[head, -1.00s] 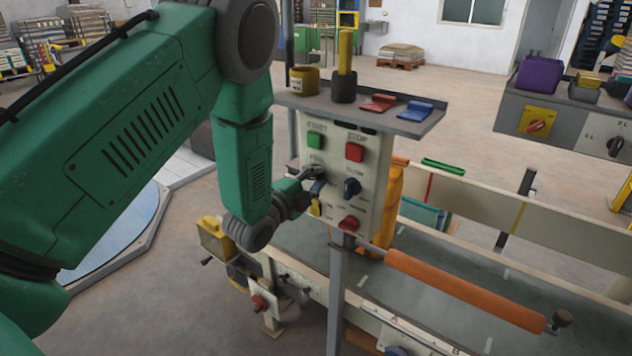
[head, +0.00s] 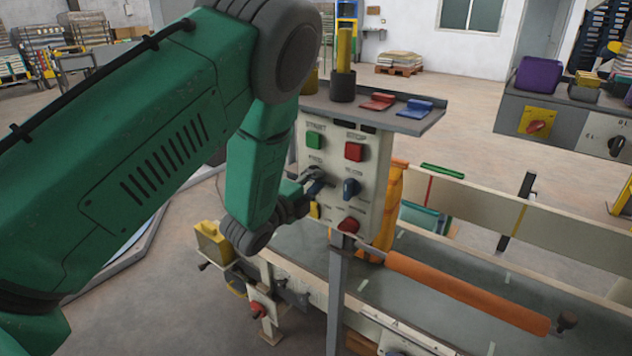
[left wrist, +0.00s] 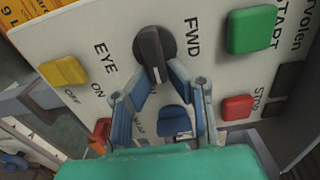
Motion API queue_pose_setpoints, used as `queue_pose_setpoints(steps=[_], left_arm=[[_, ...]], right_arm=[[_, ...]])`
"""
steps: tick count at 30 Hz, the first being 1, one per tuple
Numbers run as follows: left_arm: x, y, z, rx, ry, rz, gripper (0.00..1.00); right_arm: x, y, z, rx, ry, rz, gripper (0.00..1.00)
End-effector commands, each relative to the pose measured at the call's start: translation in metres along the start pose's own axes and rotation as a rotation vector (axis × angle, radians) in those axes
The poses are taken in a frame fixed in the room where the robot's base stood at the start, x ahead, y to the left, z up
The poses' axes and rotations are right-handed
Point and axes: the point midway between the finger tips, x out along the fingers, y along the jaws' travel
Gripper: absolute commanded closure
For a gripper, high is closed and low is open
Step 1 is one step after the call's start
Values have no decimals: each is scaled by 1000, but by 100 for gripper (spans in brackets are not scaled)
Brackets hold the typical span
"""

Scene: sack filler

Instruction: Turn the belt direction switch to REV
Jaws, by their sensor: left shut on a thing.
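The control panel (head: 368,200) stands on a post, with coloured buttons and knobs on its face. In the left wrist view, a black knob (left wrist: 152,45) sits beside the label FWD, its raised ridge running up and down in the picture. My left gripper (left wrist: 157,76) is shut on this black knob, with a blue-grey finger on each side of its near end. In the head view, my left gripper (head: 314,178) is at the panel's left side and covers most of the knob. No REV label is readable. My right gripper is not in view.
Close by are the green START button (left wrist: 250,28), red STOP button (left wrist: 237,107), yellow EYE switch (left wrist: 63,72) and a blue knob (left wrist: 174,121). A shelf (head: 415,124) holding small items tops the panel. The conveyor belt (head: 440,270) and orange roller (head: 465,290) lie behind and right.

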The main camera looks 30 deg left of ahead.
Motion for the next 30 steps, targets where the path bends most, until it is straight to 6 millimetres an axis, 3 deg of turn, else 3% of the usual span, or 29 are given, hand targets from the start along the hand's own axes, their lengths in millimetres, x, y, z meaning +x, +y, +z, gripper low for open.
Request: queue_pose_setpoints(steps=[1,2,3,19,23,30], left_arm=[[2,-2,0,2,2,-7,100],[2,-2,0,2,2,-7,79],[2,-2,0,2,2,-7,66],[-7,-1,0,0,0,-2,66],[-27,-1,0,0,0,0,66],[-79,1,0,-1,0,1,66]], right_arm=[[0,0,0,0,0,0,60],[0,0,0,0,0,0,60],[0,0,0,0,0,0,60],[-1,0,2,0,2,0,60],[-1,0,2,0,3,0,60],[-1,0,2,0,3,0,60]])
